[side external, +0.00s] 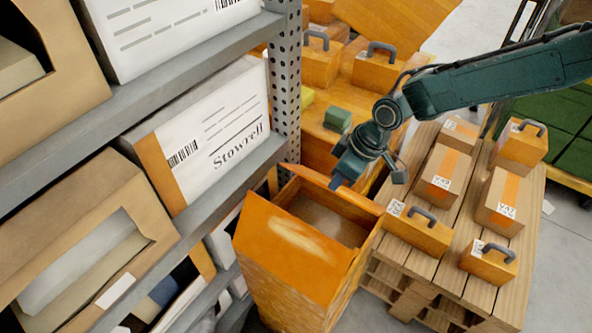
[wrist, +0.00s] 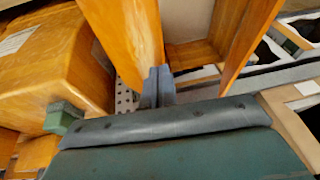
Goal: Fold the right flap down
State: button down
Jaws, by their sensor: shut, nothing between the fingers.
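An open orange box (side external: 295,290) stands beside the rack, its hollow inside showing from above. A wide flap (side external: 285,245) slopes over its near side in the side external view. A narrower flap (side external: 345,198) stands up along the far edge; I cannot tell which flap the task calls right. My gripper (side external: 341,182) is shut and empty, pointing down at that far flap. In the wrist view my gripper (wrist: 157,86) is close beside an upright orange panel (wrist: 128,35), and contact is unclear. Another panel (wrist: 248,45) stands on the right, with the box interior between.
A metal rack (side external: 220,65) with cartons is close on the left. A wooden pallet (side external: 480,285) with several handled boxes and cartons stands at right. An orange surface behind holds handled boxes (side external: 378,65) and a small green block (side external: 338,119).

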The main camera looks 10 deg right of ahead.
jog(key=s+a+f+t+h, duration=0.2)
jog(key=s+a+f, duration=0.1)
jog(key=f, duration=0.1)
jog(key=shift+s+a+f+n, duration=0.15)
jog(key=shift+f+n, duration=0.15)
jog(key=shift+f, duration=0.1)
dwell(0.6)
jog(key=w+v, duration=0.1)
jog(key=v, duration=1.2)
jog(key=shift+a+r, duration=0.2)
jog(key=shift+r, duration=0.15)
